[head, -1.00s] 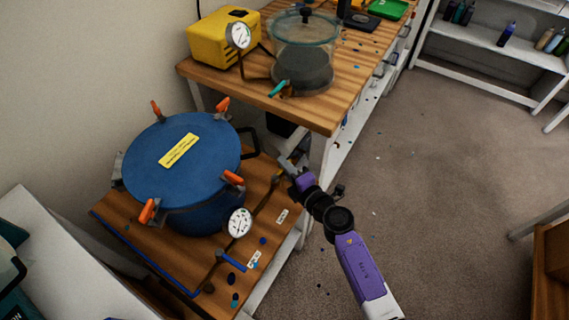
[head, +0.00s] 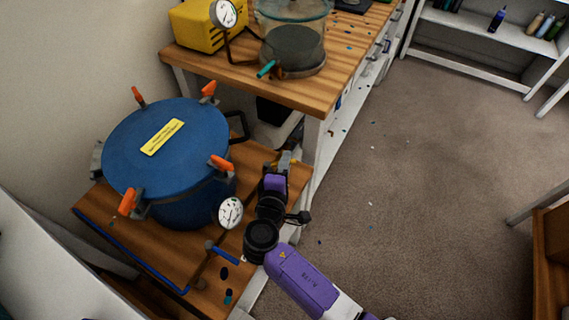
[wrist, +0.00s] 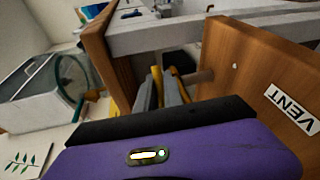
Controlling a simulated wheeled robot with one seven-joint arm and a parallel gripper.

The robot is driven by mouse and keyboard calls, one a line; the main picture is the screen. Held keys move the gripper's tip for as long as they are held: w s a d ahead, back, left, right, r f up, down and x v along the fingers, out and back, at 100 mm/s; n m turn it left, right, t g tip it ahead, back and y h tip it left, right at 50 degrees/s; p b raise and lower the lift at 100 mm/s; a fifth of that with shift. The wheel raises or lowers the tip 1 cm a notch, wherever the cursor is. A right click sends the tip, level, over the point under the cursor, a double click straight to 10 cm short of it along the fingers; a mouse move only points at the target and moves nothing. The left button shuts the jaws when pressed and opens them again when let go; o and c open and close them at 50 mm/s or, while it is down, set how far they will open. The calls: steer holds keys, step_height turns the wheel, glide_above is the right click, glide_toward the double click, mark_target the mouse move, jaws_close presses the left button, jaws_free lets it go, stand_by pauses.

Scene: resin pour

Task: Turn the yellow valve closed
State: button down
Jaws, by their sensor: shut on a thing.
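The yellow valve (wrist: 181,86) shows in the wrist view as yellow pieces at and between my grey fingers. In the head view, small yellow parts (head: 268,164) show beside the fingertips, at the bench's right end. My gripper (head: 284,160) reaches the valve there. In the wrist view my gripper (wrist: 161,88) is shut on the valve's handle. The fingers and purple wrist hide most of the handle, so I cannot tell its exact angle. A VENT label (wrist: 290,108) is on the wood beside it.
A blue pressure pot (head: 165,150) with orange clamps and a gauge (head: 230,212) stands left of my arm. A blue valve handle (head: 225,255) is near the front. A taller wooden bench (head: 310,92) is behind. Open carpet (head: 430,190) lies right.

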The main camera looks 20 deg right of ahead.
steer(key=shift+s+a+m+g+h+b, duration=0.1)
steer(key=shift+s+m+g+h+b, duration=0.15)
steer(key=shift+m+g+h, duration=0.2)
steer(key=shift+s+a+m+g+h+b, duration=0.1)
steer(key=shift+m+g+h+b, duration=0.25)
steer(key=shift+h, duration=0.2)
steer(key=shift+s, duration=0.1)
steer(key=c, duration=1.8)
jaws_free()
steer(key=shift+o, duration=0.2)
steer(key=v, duration=0.7)
steer(key=shift+s+a, duration=0.25)
steer(key=shift+r, duration=0.15)
